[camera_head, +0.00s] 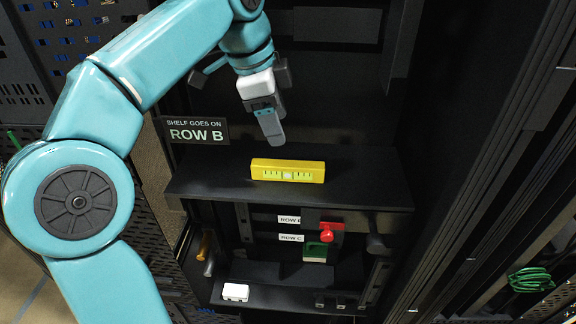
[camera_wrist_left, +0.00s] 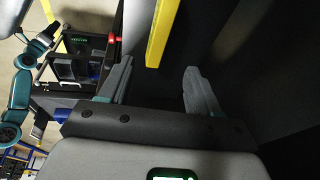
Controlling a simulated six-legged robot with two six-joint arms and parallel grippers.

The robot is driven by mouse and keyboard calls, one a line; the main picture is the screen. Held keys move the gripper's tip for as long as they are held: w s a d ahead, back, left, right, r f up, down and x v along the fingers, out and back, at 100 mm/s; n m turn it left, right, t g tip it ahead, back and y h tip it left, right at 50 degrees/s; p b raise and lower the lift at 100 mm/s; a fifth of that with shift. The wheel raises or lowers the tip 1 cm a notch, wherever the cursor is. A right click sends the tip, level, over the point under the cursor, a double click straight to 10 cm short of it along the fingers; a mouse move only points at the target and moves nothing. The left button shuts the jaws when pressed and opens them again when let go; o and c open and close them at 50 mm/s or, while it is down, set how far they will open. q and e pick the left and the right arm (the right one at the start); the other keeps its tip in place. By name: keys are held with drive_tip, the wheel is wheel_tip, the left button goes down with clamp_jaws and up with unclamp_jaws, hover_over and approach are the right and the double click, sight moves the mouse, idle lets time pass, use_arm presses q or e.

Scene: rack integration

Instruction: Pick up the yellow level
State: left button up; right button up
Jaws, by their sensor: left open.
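The yellow level (camera_head: 288,171) lies on a black shelf (camera_head: 370,190) in the head view, its long side running left to right. Its pale vial faces me. My left gripper (camera_head: 272,135) points down just above and behind the level's left half, apart from it. In the left wrist view, the level (camera_wrist_left: 160,30) shows as a yellow bar at the top, its near end between the lines of the two open fingers (camera_wrist_left: 158,75). Nothing is held. I cannot make out my right gripper in either view.
Below the shelf are row labels (camera_head: 290,238), a red knob (camera_head: 325,236) and a white block (camera_head: 235,292). Dark rack posts rise at the right. A green cable coil (camera_head: 531,280) sits lower right.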

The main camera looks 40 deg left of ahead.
use_arm(q)
hover_over(290, 164)
drive_tip(key=s+a, duration=0.2)
drive_tip(key=s, duration=0.1)
drive_tip(key=x, duration=0.5)
drive_tip(key=shift+s, duration=0.4)
drive_tip(key=shift+w+d+f, duration=0.25)
drive_tip(key=shift+d+f, duration=0.15)
drive_tip(key=shift+f, duration=0.2)
drive_tip(key=shift+w+d+f, duration=0.25)
drive_tip(key=shift+d+f, duration=0.2)
drive_tip(key=shift+f, duration=0.15)
drive_tip(key=f, duration=0.2)
drive_tip(key=a+f, duration=0.1)
drive_tip(key=shift+w+f, duration=0.2)
drive_tip(key=shift+w, duration=0.1)
drive_tip(key=shift+w+d+f, duration=0.1)
drive_tip(key=shift+w+d, duration=0.1)
drive_tip(key=shift+w, duration=0.05)
drive_tip(key=shift+d, duration=0.2)
drive_tip(key=shift+s, duration=0.15)
drive_tip(key=shift+c, duration=0.4)
drive_tip(key=shift+s+a, duration=0.15)
drive_tip(key=shift+a, duration=0.1)
drive_tip(key=c, duration=1)
drive_tip(key=shift+d, duration=0.15)
clamp_jaws()
